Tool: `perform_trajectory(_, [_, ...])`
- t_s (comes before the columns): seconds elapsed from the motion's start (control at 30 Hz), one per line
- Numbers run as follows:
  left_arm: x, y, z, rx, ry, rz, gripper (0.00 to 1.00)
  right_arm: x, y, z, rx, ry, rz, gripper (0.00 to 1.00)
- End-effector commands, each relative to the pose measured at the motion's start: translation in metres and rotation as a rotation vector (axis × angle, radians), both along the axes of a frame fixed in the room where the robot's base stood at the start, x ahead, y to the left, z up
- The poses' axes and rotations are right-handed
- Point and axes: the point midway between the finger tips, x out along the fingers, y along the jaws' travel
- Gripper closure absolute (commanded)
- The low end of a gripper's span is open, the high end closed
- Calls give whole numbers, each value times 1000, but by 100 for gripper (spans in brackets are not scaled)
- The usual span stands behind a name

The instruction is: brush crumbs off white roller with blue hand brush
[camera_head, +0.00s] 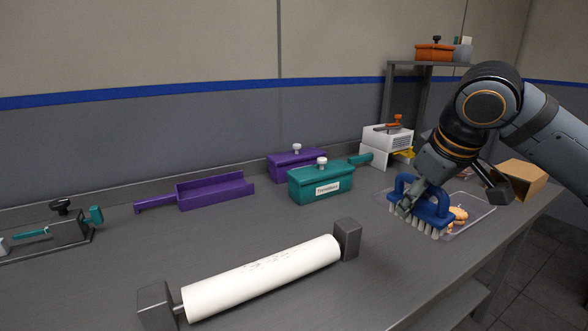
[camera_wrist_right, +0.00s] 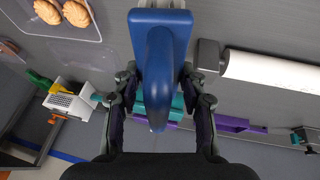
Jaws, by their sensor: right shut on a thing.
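The white roller (camera_head: 265,276) lies across the front of the table between two grey end blocks. Dark crumbs (camera_head: 270,264) lie along its upper surface. Part of the roller shows at the right of the right wrist view (camera_wrist_right: 275,72). My right gripper (camera_head: 408,205) is shut on the handle of the blue hand brush (camera_head: 430,212). The brush is to the right of the roller and apart from it, pale bristles pointing down. It fills the middle of the right wrist view (camera_wrist_right: 160,60). My left gripper is not in view.
A clear tray (camera_head: 480,204) with biscuits is just behind the brush. A purple scoop (camera_head: 215,190), a teal box (camera_head: 315,188) and a purple box (camera_head: 282,163) stand behind the roller. Grey end blocks (camera_head: 347,240) rise above the roller ends. The table between brush and roller is clear.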

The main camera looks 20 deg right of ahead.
Motion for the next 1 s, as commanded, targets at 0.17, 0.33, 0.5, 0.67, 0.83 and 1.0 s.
perform_trajectory(0.17, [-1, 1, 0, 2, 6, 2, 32, 0, 0, 10, 0, 0, 0, 83])
perform_trajectory(0.33, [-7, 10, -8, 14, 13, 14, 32, 0, 0, 64, -1, 0, 0, 83])
perform_trajectory(0.5, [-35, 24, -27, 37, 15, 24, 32, 0, 0, 134, 0, 0, 0, 83])
perform_trajectory(0.67, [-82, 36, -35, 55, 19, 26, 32, 0, 0, 194, 0, 0, 0, 83])
perform_trajectory(0.83, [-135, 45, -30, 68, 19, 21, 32, 0, 0, 241, 0, 0, 0, 83])
perform_trajectory(1.0, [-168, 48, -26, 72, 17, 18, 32, 0, 0, 262, 0, 0, 0, 83])
